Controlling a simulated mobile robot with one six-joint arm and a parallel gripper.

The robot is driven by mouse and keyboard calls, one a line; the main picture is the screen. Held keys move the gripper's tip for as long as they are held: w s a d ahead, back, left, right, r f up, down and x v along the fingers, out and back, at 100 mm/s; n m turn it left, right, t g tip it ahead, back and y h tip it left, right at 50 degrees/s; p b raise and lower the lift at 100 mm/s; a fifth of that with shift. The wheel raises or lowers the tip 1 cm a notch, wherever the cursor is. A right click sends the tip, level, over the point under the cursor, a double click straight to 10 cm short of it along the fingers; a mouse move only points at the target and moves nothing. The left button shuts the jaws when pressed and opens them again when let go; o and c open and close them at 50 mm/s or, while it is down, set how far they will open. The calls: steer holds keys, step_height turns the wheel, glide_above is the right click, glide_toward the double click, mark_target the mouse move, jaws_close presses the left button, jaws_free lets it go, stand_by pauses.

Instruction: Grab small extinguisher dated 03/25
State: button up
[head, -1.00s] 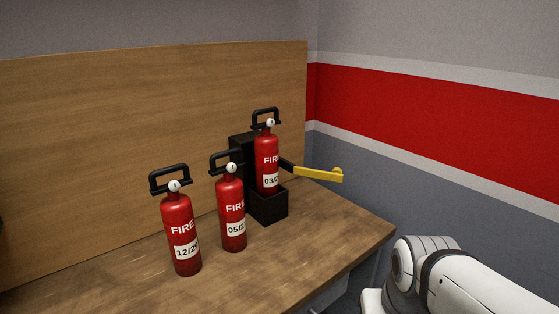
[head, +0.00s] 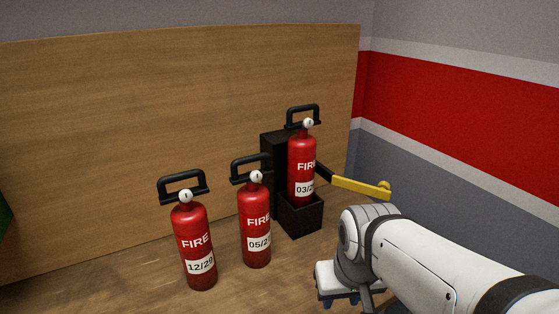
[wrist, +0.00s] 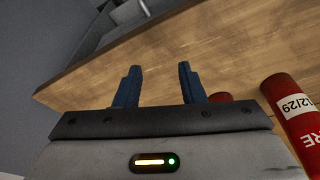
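The extinguisher labelled 03/2, its last digit cut off (head: 301,170), stands upright in a black holder (head: 302,219) in the head view. A yellow lever (head: 362,187) on a black arm sticks out to the right of the holder. My gripper (head: 342,301) is low at the right front of the holder in the head view, empty and apart from the extinguishers. In the wrist view my gripper's two blue fingers (wrist: 158,82) are spread open with nothing between them.
Extinguishers labelled 12/29 (head: 195,243) and 05/2, partly cut off (head: 255,222), stand on the wooden bench left of the holder. The 12/29 one also shows in the wrist view (wrist: 296,122). A wooden back panel (head: 150,120) rises behind them.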

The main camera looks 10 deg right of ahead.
steer(key=shift+o, duration=0.2)
steer(key=shift+o, duration=0.8)
steer(key=shift+w+r, duration=0.2)
steer(key=shift+r, duration=0.1)
steer(key=o, duration=0.3)
steer(key=shift+t, duration=0.5)
steer(key=w+r+p, duration=0.1)
steer(key=w+r, duration=0.2)
steer(key=w+a+r+p, duration=0.1)
steer(key=w+r+p, duration=0.1)
steer(key=w+r, duration=0.1)
steer(key=w+r+p, duration=0.1)
steer(key=w+r, duration=0.1)
steer(key=w, duration=0.1)
steer(key=shift+a+r+p, duration=0.35)
steer(key=shift+r, duration=0.05)
steer(key=shift+o, duration=0.2)
steer(key=t+p, duration=0.3)
steer(key=p, duration=0.5)
glide_toward(304, 125)
steer(key=x, duration=0.4)
steer(key=shift+p+x, duration=1)
steer(key=shift+x, duration=2.75)
